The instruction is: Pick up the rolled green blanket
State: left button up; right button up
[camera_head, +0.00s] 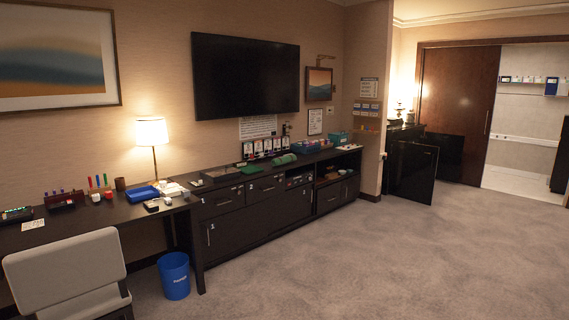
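A small green rolled bundle (283,159), which looks like the rolled blanket, lies on top of the long dark cabinet (239,222) below the television. It is far off across the room, with its long side along the cabinet top. Small items stand close around it. Neither of my grippers shows in the head view.
A grey chair (68,268) and a blue bin (174,276) stand at the left by the desk (90,217). A dark minibar door (413,172) stands open at the cabinet's far right. The carpet (400,260) in the middle and right is clear.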

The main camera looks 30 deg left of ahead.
aim_at(288, 159)
jog(key=i+j+u, duration=0.35)
jog(key=i, duration=0.5)
jog(key=i+u, duration=0.4)
jog(key=i, duration=2.9)
jog(key=i+u, duration=0.1)
jog(key=i, duration=0.65)
jog(key=i+l, duration=0.15)
jog(key=i, duration=0.55)
jog(key=i+u, duration=0.15)
jog(key=i, duration=0.6)
jog(key=l, duration=0.1)
